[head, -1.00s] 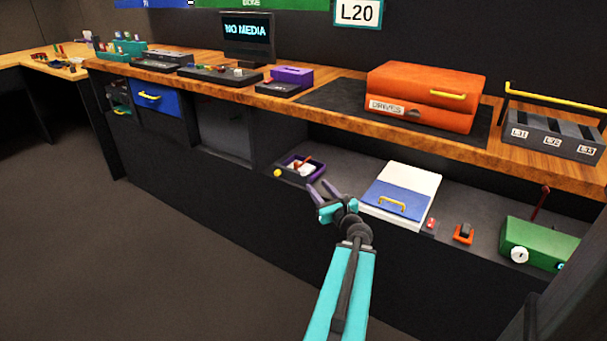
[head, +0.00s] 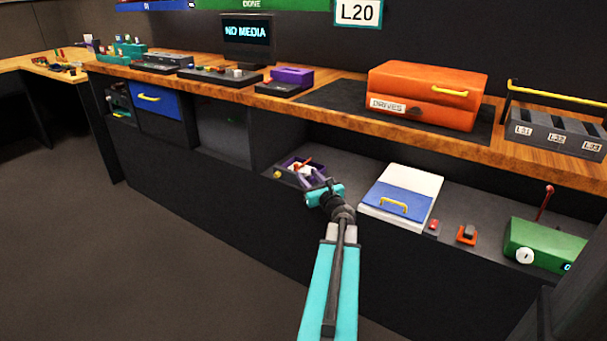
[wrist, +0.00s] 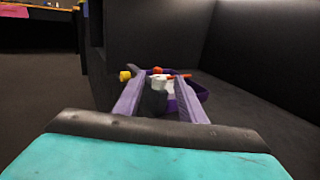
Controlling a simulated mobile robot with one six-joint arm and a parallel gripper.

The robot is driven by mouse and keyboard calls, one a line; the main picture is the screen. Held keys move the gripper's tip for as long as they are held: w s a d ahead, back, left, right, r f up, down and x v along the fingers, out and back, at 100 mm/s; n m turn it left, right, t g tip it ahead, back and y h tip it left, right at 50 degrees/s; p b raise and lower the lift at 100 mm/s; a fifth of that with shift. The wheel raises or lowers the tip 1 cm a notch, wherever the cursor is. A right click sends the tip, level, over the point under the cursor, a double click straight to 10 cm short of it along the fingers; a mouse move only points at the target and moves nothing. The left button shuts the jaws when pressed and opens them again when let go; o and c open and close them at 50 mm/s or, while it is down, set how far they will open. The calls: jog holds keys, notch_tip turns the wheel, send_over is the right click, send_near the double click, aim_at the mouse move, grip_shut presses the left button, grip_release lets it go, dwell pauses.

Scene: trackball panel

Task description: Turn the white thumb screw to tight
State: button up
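A small purple-rimmed tray or panel (head: 283,172) sits on the lower shelf. In it is a white part (head: 299,168), also visible in the wrist view (wrist: 158,82); it may be the thumb screw, but its shape is too small to tell. My gripper (head: 307,178) is at the front right of the panel. In the wrist view its two purple fingers (wrist: 160,88) are apart, with the white part showing between them. I cannot tell whether they touch it. A round white knob (head: 525,256) is on the green box (head: 545,242) at far right.
The panel has a yellow knob (head: 277,175) at its left and an orange-red stick (wrist: 180,76). A white case with a blue front (head: 402,196) stands to its right, followed by two small switches. The wooden counter (head: 340,113) overhangs the shelf.

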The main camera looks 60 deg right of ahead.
aim_at(305, 173)
jog(key=shift+x, duration=1.8)
grip_shut()
jog(key=shift+a, duration=0.25)
jog(key=shift+d, duration=0.15)
